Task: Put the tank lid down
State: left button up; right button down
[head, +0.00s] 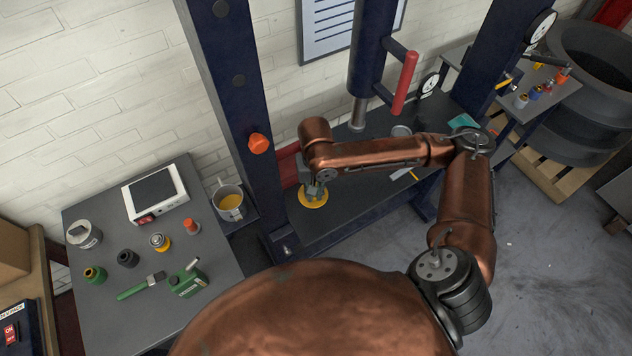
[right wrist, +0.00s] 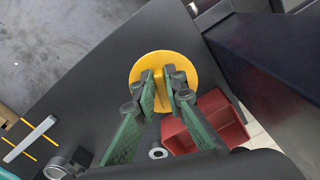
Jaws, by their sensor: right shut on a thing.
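The tank lid looks like a flat yellow disc (head: 301,201) with an upright yellow grip on top. It is over the dark press bench in the head view, near the bench's left end. In the right wrist view the yellow disc (right wrist: 189,62) lies flat to the bench surface; I cannot tell whether it touches it. My right gripper (head: 315,190) points down, its green-padded fingers (right wrist: 165,98) shut on the lid's grip. My left gripper is not in view.
A red bin (right wrist: 228,124) stands close beside the lid. A dark blue press post (head: 225,90) rises left of it. A metal pot with yellow contents (head: 229,203) sits left of the post. The left table (head: 110,325) holds a scale (head: 155,192) and several small parts.

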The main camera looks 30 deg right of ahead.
aim_at(326, 195)
jog(key=d+m+p, duration=0.1)
jog(key=m+p, duration=0.1)
jog(key=p, duration=0.1)
jog(key=d+m+p, duration=0.1)
jog(key=m+p, duration=0.2)
jog(key=d+f+m+p, duration=0.1)
jog(key=m+p, duration=0.2)
jog(key=shift+w, duration=0.2)
jog(key=shift+s+d+f+m+p, duration=0.25)
jog(key=shift+d+f+m+p, duration=0.2)
jog(key=shift+m+p, duration=0.2)
jog(key=shift+f, duration=0.2)
jog(key=shift+r+p, duration=0.15)
jog(key=shift+p, duration=0.45)
jog(key=shift+s+a+p, duration=0.1)
jog(key=shift+p, duration=0.35)
notch_tip(326, 195, down, 3)
jog(key=shift+f+b, duration=0.15)
jog(key=shift+b, duration=0.35)
jog(key=shift+f, duration=1)
jog(key=shift+f, duration=0.2)
